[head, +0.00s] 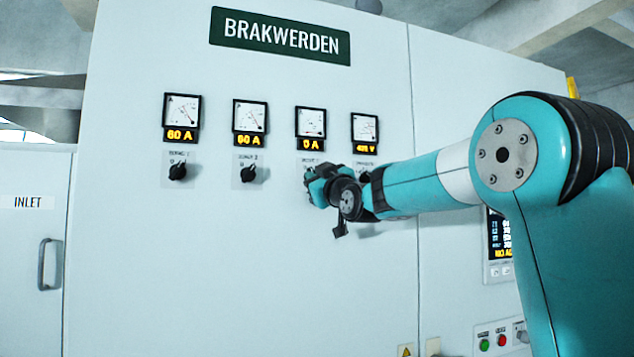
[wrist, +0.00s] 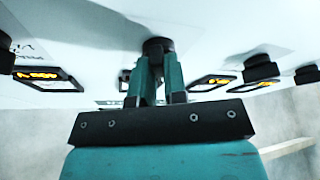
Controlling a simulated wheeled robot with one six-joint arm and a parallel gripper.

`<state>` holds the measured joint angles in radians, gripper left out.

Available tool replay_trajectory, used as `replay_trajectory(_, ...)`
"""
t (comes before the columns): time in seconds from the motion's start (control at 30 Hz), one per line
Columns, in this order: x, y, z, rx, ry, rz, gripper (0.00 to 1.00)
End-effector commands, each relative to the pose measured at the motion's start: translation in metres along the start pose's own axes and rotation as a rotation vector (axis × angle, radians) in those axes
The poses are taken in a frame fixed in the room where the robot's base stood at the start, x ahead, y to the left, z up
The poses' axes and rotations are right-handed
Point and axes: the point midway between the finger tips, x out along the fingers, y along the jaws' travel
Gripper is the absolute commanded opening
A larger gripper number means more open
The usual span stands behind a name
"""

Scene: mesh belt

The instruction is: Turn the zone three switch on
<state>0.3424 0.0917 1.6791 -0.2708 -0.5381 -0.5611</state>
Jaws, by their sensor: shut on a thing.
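The zone three switch is the third black rotary knob from the left, under the third meter. In the head view my gripper hides it; in the wrist view its black knob (wrist: 157,46) shows between my fingertips. My gripper (head: 318,182) is at the panel, with both fingers shut on the knob; it also shows in the wrist view (wrist: 157,68). The angle of the knob cannot be made out. The third meter (head: 310,122) above it has an amber readout of 0 A (head: 311,144).
The zone one knob (head: 178,171) and zone two knob (head: 248,174) are to the left, under meters reading 60 A. A fourth meter (head: 365,127) is to the right, above my wrist. Green (head: 484,344) and red (head: 502,340) buttons are low right. The panel below the knobs is clear.

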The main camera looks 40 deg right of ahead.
Motion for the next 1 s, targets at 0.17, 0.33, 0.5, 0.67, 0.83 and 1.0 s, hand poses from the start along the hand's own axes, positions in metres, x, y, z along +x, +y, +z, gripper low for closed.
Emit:
replay_trajectory(0.17, -0.0013, -0.0028, 0.0007, 0.093, 0.010, 0.041, 0.00)
replay_trajectory(0.33, -0.0017, -0.0045, 0.0007, 0.227, 0.013, 0.096, 0.00)
replay_trajectory(0.5, -0.0014, -0.0055, 0.0001, 0.378, 0.014, 0.157, 0.00)
replay_trajectory(0.67, -0.0008, -0.0059, -0.0010, 0.518, 0.014, 0.214, 0.00)
replay_trajectory(0.83, -0.0002, -0.0053, -0.0026, 0.656, 0.013, 0.272, 0.00)
replay_trajectory(1.0, 0.0007, -0.0049, -0.0040, 0.771, 0.012, 0.318, 0.00)
